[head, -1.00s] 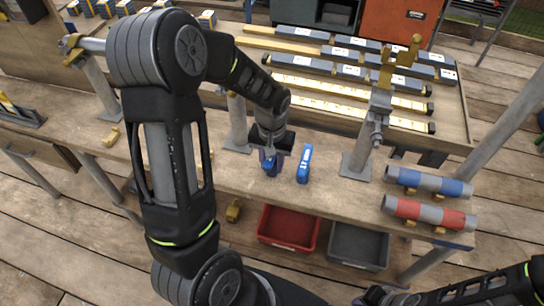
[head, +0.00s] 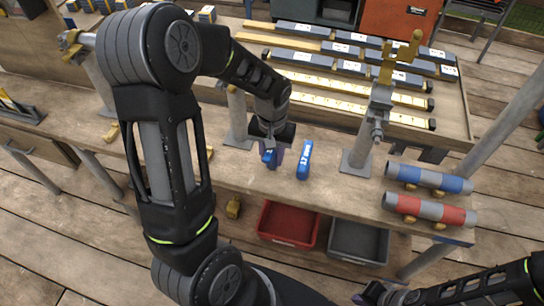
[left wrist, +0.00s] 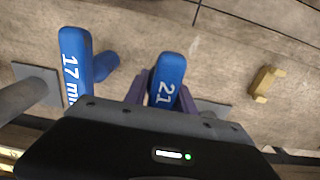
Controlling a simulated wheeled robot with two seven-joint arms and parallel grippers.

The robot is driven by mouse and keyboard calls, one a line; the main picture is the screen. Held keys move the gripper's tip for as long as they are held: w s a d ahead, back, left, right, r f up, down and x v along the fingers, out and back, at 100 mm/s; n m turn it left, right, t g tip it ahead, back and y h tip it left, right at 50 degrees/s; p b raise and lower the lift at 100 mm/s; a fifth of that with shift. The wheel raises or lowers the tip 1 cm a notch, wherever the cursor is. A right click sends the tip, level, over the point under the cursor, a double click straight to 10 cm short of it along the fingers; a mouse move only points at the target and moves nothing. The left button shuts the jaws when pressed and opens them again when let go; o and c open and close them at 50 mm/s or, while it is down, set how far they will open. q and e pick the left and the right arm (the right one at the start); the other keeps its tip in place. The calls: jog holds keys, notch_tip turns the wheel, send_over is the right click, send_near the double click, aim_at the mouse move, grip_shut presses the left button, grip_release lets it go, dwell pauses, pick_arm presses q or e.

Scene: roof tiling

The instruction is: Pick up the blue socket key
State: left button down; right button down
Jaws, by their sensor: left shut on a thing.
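Two blue socket keys are near the front edge of the wooden bench. The one marked 21 (left wrist: 168,80) is between the purple fingers of my left gripper (head: 273,158), which is shut on it; it shows partly in the head view (head: 267,156). I cannot tell whether it is clear of the bench top. The other socket key, marked 17 mm (head: 304,161), stands apart just to the right; in the left wrist view it is on the left (left wrist: 75,62). My right gripper (head: 372,296) is at the bottom edge, too small and cut off to read.
Grey posts stand on the bench on either side of the keys, the right one with a yellow top (head: 384,100). Red (head: 289,224) and grey (head: 358,242) bins are below. Blue-banded (head: 428,178) and red-banded (head: 430,210) cylinders lie at right.

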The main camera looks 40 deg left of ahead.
pick_arm(q)
notch_tip(320, 180, up, 9)
jog(key=shift+f+b, duration=0.15)
jog(key=shift+b, duration=0.15)
dwell(0.5)
